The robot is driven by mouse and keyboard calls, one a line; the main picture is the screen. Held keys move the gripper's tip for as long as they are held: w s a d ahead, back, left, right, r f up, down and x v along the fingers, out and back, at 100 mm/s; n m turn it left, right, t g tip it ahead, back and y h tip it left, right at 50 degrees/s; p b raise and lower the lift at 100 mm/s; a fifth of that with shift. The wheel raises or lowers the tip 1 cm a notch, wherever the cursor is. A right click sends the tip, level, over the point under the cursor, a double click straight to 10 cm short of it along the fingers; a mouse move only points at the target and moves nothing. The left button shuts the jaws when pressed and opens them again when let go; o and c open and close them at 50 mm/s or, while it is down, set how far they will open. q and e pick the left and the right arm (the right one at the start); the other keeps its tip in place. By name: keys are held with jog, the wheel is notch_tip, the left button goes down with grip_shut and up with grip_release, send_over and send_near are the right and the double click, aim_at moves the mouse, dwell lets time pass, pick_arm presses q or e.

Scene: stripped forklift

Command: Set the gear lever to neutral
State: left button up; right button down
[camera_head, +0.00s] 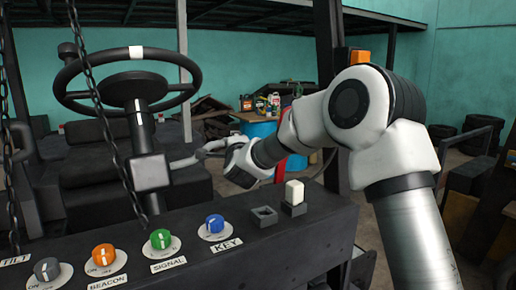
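A dark steering wheel (128,82) stands on its column at the left. A box-shaped housing (150,172) sits on the column, and a thin lever (180,163), which looks like the gear lever, sticks out from it to the right. My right arm comes in from the right, and its gripper (207,150) is at the outer end of this lever. The fingers are small and partly turned away, so I cannot tell whether they are closed on it or only beside it. The lever's exact setting cannot be read. My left gripper is not in view.
A dark panel (215,263) in front carries several coloured knobs, an empty square socket (264,216) and a white-topped switch (294,193). Chains (102,115) hang at the left. A dark post (328,60) stands behind my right arm. A blue drum (259,132) stands farther back.

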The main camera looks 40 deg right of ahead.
jog(key=shift+s+r, duration=0.1)
jog(key=shift+s, duration=0.05)
jog(key=c, duration=0.9)
grip_release()
jog(key=shift+c, duration=0.2)
jog(key=shift+a, duration=0.1)
jog(key=shift+s, duration=0.1)
jog(key=v, duration=1.2)
jog(key=shift+a, duration=0.1)
